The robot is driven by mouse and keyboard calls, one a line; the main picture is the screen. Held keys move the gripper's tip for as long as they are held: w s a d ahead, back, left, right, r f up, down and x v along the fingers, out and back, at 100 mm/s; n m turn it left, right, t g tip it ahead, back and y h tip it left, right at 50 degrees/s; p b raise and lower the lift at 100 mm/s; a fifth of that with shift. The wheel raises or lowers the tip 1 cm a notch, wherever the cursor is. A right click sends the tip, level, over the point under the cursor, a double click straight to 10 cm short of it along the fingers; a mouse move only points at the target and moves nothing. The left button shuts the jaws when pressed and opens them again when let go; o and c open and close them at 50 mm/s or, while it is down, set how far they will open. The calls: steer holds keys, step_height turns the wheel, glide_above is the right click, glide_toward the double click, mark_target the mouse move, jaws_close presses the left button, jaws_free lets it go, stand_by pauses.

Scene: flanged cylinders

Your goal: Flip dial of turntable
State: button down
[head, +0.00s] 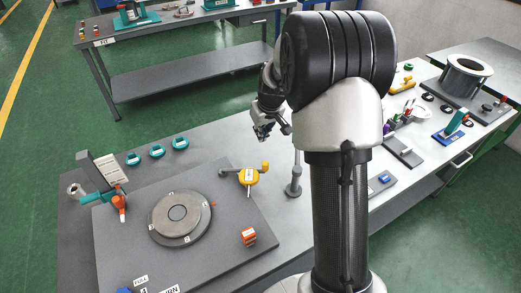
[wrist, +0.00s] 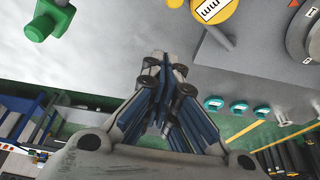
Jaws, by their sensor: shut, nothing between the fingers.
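The turntable (head: 178,212) is a round grey disc on a dark grey base plate (head: 120,245) at the left of the bench. In the wrist view my gripper (wrist: 165,64) is shut and empty.
A grey post (head: 294,180) stands right of the dial. Several teal rings (head: 156,151) lie behind the base plate. A teal and orange clamp (head: 108,196) is at its left, and an orange block (head: 248,237) is near its front right. My arm hides the middle of the bench.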

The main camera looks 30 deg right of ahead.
step_height(320, 180, down, 10)
steer(key=b, duration=0.3)
steer(key=shift+s+r+b, duration=0.2)
steer(key=shift+s+b, duration=0.05)
steer(key=shift+b, duration=0.05)
steer(key=shift+s+r, duration=0.1)
steer(key=shift+d, duration=0.1)
stand_by(0.3)
